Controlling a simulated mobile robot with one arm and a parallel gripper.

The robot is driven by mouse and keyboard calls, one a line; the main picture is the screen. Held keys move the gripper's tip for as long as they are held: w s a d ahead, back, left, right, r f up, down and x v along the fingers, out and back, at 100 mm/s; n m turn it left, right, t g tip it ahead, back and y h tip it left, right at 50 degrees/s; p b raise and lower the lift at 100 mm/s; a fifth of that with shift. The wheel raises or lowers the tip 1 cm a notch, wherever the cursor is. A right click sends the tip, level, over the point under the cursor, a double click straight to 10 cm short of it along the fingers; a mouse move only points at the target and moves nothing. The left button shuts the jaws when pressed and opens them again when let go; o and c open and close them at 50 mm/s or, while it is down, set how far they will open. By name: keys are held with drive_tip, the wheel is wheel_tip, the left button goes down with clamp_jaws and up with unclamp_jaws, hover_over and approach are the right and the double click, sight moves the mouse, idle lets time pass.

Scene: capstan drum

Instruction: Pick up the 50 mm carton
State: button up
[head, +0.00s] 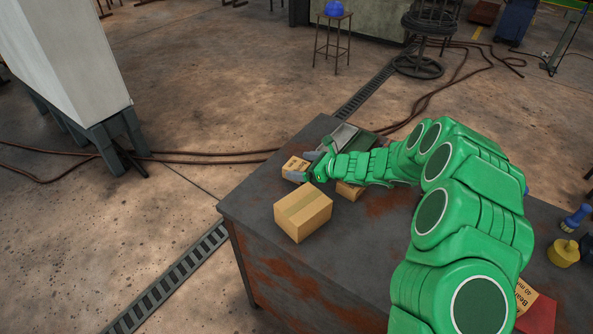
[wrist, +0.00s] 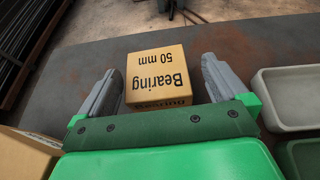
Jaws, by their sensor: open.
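The 50 mm carton (wrist: 158,75) is a small tan box printed "Bearing 50 mm". In the head view the carton (head: 295,167) lies near the far left part of the table, at the fingertips of my gripper (head: 309,168). My gripper is open and holds nothing.
A larger plain carton (head: 303,212) stands nearer on the table (head: 262,212). Another small box (head: 349,190) is partly under my arm. Grey and green trays, the grey one (wrist: 291,98) clearest, lie right of my gripper. A blue-handled item (head: 576,217) and yellow object (head: 563,252) stand far right.

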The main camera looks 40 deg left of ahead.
sight(292, 166)
drive_tip(key=x, duration=0.4)
drive_tip(key=shift+s+f, duration=0.2)
drive_tip(key=shift+s, duration=0.1)
drive_tip(key=shift+c, duration=0.2)
drive_tip(key=c, duration=1.1)
drive_tip(key=shift+r, duration=0.1)
drive_tip(key=shift+c, duration=0.2)
